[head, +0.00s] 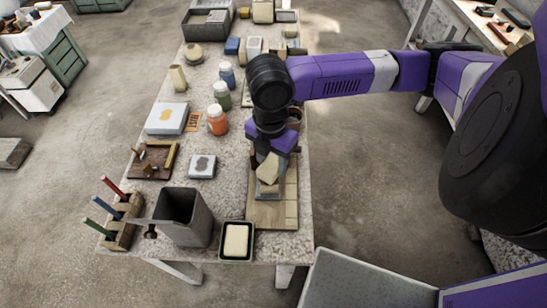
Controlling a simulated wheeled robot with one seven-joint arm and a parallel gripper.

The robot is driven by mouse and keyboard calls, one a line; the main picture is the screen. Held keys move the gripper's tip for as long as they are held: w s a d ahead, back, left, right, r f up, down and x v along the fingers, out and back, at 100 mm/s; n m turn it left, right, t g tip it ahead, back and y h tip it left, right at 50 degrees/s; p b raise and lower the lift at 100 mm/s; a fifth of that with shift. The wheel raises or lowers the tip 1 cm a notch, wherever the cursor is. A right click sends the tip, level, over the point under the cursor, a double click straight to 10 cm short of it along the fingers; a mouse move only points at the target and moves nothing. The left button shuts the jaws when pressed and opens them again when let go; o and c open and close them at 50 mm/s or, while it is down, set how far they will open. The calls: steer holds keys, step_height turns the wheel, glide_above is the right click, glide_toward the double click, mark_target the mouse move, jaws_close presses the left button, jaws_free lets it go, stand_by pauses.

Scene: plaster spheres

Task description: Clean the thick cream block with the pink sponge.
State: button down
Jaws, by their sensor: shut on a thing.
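My gripper (269,160) points down over the wooden board (266,215) at the right side of the table. It is shut on a cream-coloured block (267,171), which looks tilted between the fingers. The lower end of the block is close to the board; I cannot tell whether it touches. My wrist hides part of it. A pale cream, slab-like thing (237,240) lies in a dark green tray (223,255) at the near edge. No clearly pink sponge can be made out.
A grey bin (185,217) stands left of the green tray, beside a rack of coloured handles (124,220). A small pale block with a grey patch (202,166) lies left of the board. Several jars, including an orange one (217,120), stand farther back.

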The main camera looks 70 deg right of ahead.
mark_target(265, 172)
steer(key=shift+w+a, duration=0.15)
steer(key=shift+a, duration=0.65)
steer(key=shift+w+a, duration=0.15)
steer(key=shift+a, duration=0.6)
steer(key=shift+s+d, duration=0.25)
steer(key=shift+d, duration=0.8)
steer(key=shift+s+d, duration=0.2)
steer(key=shift+d, duration=0.85)
steer(key=shift+w+a, duration=0.2)
steer(key=shift+a, duration=0.6)
steer(key=shift+w+a, duration=0.25)
steer(key=shift+a, duration=1.05)
steer(key=shift+s+d+r+p, duration=0.2)
steer(key=shift+d+r+p, duration=0.5)
steer(key=shift+d, duration=0.35)
steer(key=shift+r, duration=0.1)
